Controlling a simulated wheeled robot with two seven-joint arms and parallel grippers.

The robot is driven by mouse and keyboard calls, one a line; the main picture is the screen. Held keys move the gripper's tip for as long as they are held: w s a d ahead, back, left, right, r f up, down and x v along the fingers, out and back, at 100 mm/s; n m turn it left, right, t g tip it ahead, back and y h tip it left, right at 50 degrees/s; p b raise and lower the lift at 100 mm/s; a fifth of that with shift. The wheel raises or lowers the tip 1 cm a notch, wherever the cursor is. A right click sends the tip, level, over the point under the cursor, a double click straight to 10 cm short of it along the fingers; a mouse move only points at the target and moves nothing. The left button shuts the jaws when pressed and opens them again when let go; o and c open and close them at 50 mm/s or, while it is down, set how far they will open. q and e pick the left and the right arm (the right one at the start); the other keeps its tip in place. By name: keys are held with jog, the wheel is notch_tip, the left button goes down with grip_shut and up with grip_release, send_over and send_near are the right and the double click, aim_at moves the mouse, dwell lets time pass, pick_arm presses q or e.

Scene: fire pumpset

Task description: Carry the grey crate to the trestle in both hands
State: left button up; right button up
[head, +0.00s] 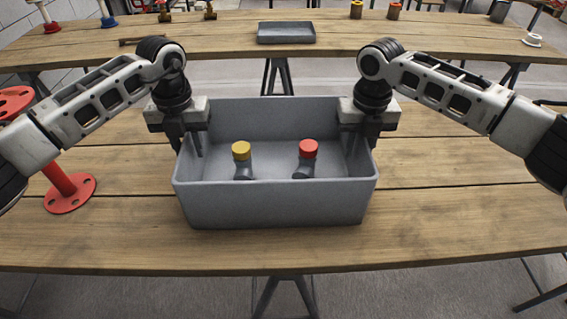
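The grey crate (275,205) stands on the near wooden table, close to its front edge. Inside it are a piece with a yellow cap (242,150) and a piece with a red cap (308,149), both on grey bodies. My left gripper (187,148) is at the crate's left side wall, one finger outside and one inside. My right gripper (361,147) is at the right side wall in the same way. Both look open, with a gap between the fingers; whether they touch the walls is hard to see. The trestle (180,42) is the wooden-topped table behind.
A grey tray (286,33) lies on the trestle's middle. Several small fittings stand along its back, with a white-based piece (531,41) at the right. A red flanged stand (70,193) is on the near table, left of the crate. A floor gap separates the tables.

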pick_arm(q)
notch_tip(320, 180, up, 10)
jog(key=shift+f, duration=0.1)
jog(key=shift+r, duration=0.45)
pick_arm(e)
jog(key=shift+r, duration=0.15)
notch_tip(320, 180, up, 12)
jog(key=shift+f, duration=0.1)
jog(key=shift+f, duration=0.1)
